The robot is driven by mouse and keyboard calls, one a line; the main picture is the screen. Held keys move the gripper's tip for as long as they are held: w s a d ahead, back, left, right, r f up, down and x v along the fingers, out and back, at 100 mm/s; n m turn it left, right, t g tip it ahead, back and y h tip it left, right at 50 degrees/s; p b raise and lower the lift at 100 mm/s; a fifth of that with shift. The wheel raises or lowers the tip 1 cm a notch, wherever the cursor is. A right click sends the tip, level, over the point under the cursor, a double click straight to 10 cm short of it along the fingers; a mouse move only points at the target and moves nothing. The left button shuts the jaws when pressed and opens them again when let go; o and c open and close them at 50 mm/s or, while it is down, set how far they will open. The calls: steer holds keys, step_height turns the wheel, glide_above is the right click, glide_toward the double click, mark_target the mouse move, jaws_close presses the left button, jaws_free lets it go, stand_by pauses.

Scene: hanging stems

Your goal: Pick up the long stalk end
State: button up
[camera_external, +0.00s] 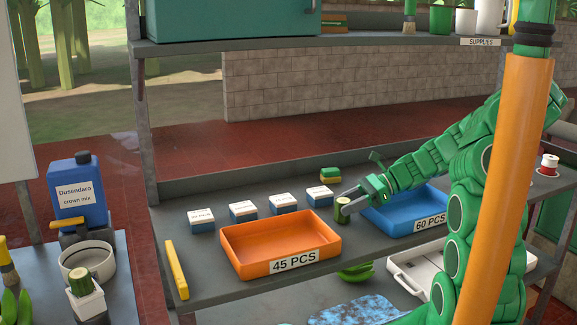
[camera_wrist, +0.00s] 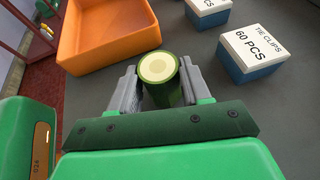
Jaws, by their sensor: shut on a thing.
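A short green stalk end (camera_wrist: 159,68) with a pale round cut face is between the two grey fingers of my gripper (camera_wrist: 156,84), and the fingers are shut on its sides. In the external view the same stalk end (camera_external: 342,210) stands about upright at the tip of my gripper (camera_external: 349,195), between the orange and blue trays. I cannot tell whether its bottom touches the shelf. Another green cut stalk piece (camera_external: 80,284) stands in a small white holder at the lower left.
An orange tray (camera_external: 240,265) marked 45 PCS and a blue tray (camera_external: 389,221) marked 60 PCS flank the stalk end. Several small white-and-blue boxes (camera_external: 243,211) line the back. A yellow bar (camera_external: 176,270) lies left. A white case (camera_external: 406,280) is below right.

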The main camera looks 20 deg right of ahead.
mark_target(349, 200)
steer(key=shift+r, duration=0.1)
steer(key=shift+r, duration=0.2)
step_height(349, 200, up, 3)
steer(key=shift+s+f, duration=0.1)
steer(key=shift+s, duration=0.05)
steer(key=s+r, duration=0.9)
steer(key=s, duration=0.4)
steer(key=shift+s+r, duration=0.25)
steer(key=shift+s, duration=0.1)
steer(key=shift+d, duration=0.1)
